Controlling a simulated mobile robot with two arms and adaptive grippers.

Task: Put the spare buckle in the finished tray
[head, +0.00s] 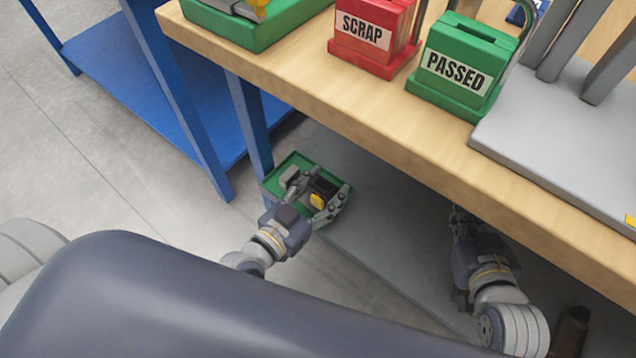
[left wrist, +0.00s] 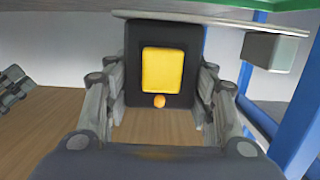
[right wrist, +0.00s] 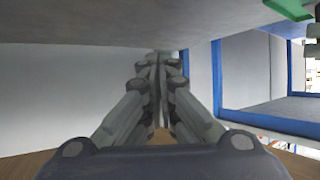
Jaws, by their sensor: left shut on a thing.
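The spare buckle, a black block with a yellow square face, is held by my left gripper (head: 318,196). In the left wrist view the buckle (left wrist: 161,65) sits upright between both fingers, with a small orange button below the yellow square. In the head view it is at a green tray (head: 268,184) on the lower shelf, within the tray's outline; I cannot tell whether it touches the tray floor. A grey piece (head: 289,174) is also at this tray. My right gripper (right wrist: 158,62) is shut and empty; in the head view its fingers are largely hidden under the bench edge.
The wooden bench top (head: 300,90) overhangs the grey lower shelf (head: 385,225). On top stand another green tray (head: 235,30), a red SCRAP box (head: 370,38), a green PASSED box (head: 460,68) and a grey plate (head: 560,140). Blue legs (head: 185,100) stand left of the shelf tray.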

